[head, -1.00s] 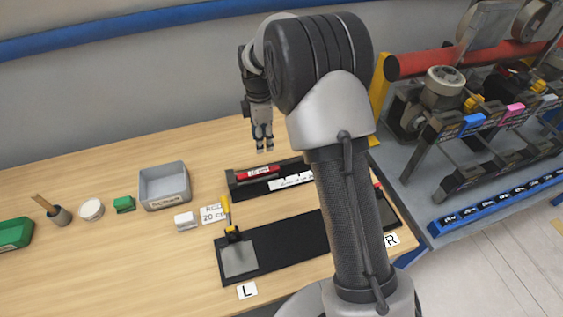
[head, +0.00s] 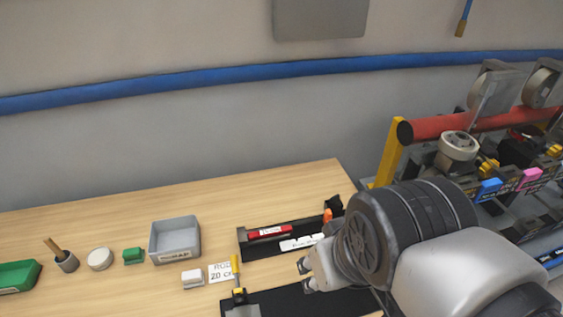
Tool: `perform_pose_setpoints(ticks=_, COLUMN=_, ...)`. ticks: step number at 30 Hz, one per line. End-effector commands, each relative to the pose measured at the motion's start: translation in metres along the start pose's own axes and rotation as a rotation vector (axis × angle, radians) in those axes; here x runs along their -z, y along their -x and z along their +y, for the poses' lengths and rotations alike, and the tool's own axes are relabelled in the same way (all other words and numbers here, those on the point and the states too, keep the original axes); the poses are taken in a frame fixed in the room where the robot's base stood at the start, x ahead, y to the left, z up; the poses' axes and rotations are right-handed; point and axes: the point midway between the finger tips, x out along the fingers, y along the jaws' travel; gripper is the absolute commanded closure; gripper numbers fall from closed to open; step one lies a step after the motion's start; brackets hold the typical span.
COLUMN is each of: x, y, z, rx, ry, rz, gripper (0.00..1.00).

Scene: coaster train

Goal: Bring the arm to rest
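My gripper (head: 305,276) shows in the head view at the lower middle right, in front of my grey and black arm joint. It points left over the black mat (head: 285,302) on the table. Its two dark fingertips stand apart with nothing seen between them. My arm fills the lower right of the view and hides the right part of the mat and the table's right front corner.
The wooden table (head: 110,222) carries a black tray (head: 262,253) with a red piece, a grey bin (head: 175,247), a yellow-handled tool (head: 236,272), a white block (head: 192,278) and a green box (head: 18,276). A rack with a red bar (head: 470,124) stands at the right.

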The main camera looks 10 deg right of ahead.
Motion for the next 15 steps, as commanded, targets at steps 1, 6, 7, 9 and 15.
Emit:
perform_pose_setpoints(ticks=1, x=-0.005, y=0.0, z=0.0, rx=0.0, ry=-0.022, rz=0.008, gripper=0.62)
perform_pose_setpoints(ticks=6, x=-0.01, y=0.0, z=0.0, rx=0.0, ry=-0.048, rz=0.012, gripper=0.62)
perform_pose_setpoints(ticks=7, x=-0.01, y=0.0, z=0.0, rx=0.0, ry=-0.048, rz=0.012, gripper=0.62)
perform_pose_setpoints(ticks=9, x=-0.01, y=0.0, z=0.0, rx=0.0, ry=-0.047, rz=0.012, gripper=0.62)
perform_pose_setpoints(ticks=15, x=-0.014, y=-0.011, z=-0.001, rx=0.0, ry=-0.045, rz=0.012, gripper=0.62)
